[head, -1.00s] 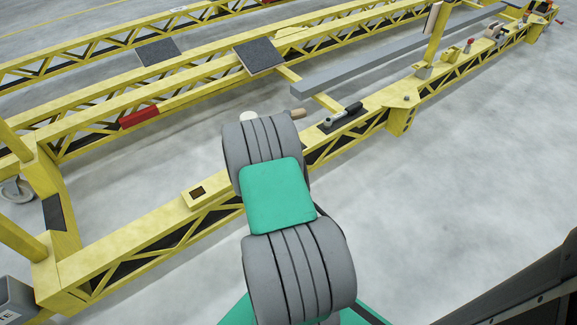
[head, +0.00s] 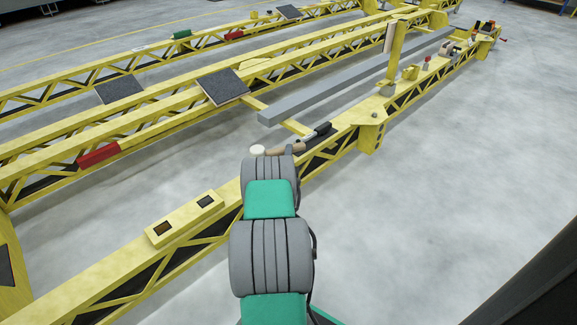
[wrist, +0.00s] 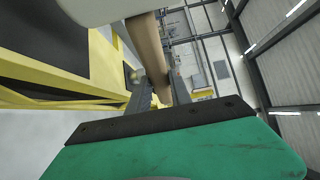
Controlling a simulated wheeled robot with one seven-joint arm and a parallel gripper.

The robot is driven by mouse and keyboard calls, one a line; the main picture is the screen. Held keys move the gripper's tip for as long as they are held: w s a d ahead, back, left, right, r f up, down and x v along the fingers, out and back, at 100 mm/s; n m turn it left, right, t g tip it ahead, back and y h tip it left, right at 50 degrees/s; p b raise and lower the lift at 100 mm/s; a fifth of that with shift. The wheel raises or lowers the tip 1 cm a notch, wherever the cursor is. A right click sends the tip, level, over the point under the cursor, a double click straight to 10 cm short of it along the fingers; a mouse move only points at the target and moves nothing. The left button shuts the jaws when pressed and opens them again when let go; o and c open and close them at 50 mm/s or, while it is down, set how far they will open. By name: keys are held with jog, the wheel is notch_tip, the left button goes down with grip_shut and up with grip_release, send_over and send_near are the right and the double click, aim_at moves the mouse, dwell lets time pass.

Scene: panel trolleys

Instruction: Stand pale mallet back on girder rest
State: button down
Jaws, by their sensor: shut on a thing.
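The pale mallet shows beyond my arm in the head view, its whitish head (head: 257,150) to the left and a bit of its tan handle (head: 299,147) to the right. In the wrist view the pale head (wrist: 100,8) fills the top edge and the wooden handle (wrist: 149,55) runs down between the fingers. My gripper (wrist: 158,92) is shut on the handle; in the head view my arm hides it. The girder rest looks to be the yellow block (head: 184,218) with two dark recesses on the near girder, left of my arm. Both recesses look empty.
A black-handled tool (head: 322,130) lies on the near girder just beyond the mallet. A yellow post (head: 392,62) stands farther right. A long grey beam (head: 350,80) and dark panels (head: 222,86) lie behind. The floor at right is clear.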

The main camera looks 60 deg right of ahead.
jog(key=shift+d+f+b, duration=0.15)
jog(key=shift+f+b, duration=0.2)
jog(key=shift+f, duration=0.6)
jog(key=shift+d+f+b, duration=0.15)
jog(key=shift+f+b, duration=0.2)
jog(key=shift+f, duration=0.55)
jog(key=c, duration=1.2)
grip_release()
jog(key=shift+f, duration=0.1)
jog(key=shift+o, duration=0.2)
